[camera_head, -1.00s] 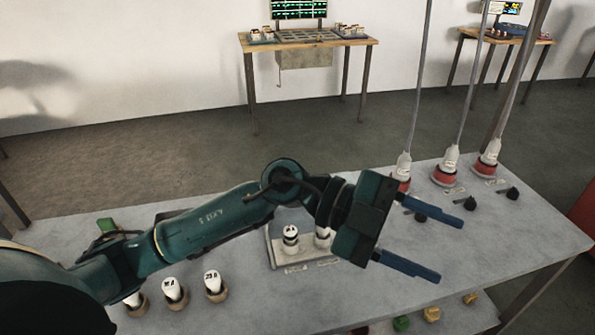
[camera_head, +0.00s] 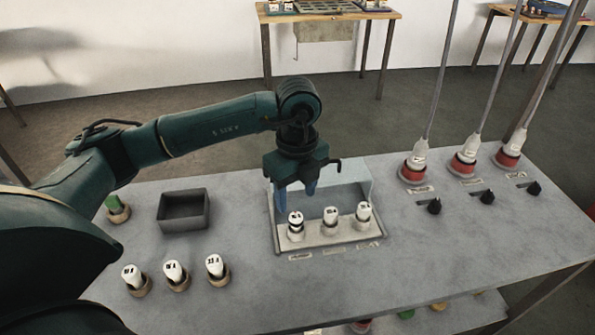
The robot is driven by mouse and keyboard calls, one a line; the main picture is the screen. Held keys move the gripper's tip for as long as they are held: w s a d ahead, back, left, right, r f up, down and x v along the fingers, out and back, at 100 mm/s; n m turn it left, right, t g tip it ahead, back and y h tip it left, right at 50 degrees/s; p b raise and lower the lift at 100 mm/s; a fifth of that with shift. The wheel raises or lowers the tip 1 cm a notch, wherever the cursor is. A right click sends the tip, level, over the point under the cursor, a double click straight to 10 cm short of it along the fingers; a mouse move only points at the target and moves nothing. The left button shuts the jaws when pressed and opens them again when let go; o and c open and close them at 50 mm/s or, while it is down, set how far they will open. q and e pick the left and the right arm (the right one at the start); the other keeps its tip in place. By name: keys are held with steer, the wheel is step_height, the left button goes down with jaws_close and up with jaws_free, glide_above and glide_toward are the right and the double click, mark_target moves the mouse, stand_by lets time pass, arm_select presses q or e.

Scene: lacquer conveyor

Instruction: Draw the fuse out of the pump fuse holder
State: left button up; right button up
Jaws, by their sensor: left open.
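A pale fuse panel (camera_head: 312,241) stands near the middle of the table with three white, dark-banded fuses upright in a row. They are the left fuse (camera_head: 296,225), the middle fuse (camera_head: 330,217) and the right fuse (camera_head: 363,213). The labels along its front are too small to read, so I cannot tell which holder is the pump's. My left gripper (camera_head: 297,194) points down with blue fingers apart, empty, just behind and above the left fuse as seen here. Whether it touches anything is unclear. My right gripper is not in view.
A clear raised cover (camera_head: 352,175) stands behind the fuses. A dark open box (camera_head: 184,210) lies to the left. Several fuses stand in round sockets, such as this white one (camera_head: 173,272). Red-based plugs (camera_head: 414,171) with cables and black knobs occupy the right. The front right is bare.

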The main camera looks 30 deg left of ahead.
mark_target(296, 216)
arm_select(q)
step_height(296, 216, down, 6)
steer(key=shift+p, duration=0.3)
steer(key=shift+f, duration=0.8)
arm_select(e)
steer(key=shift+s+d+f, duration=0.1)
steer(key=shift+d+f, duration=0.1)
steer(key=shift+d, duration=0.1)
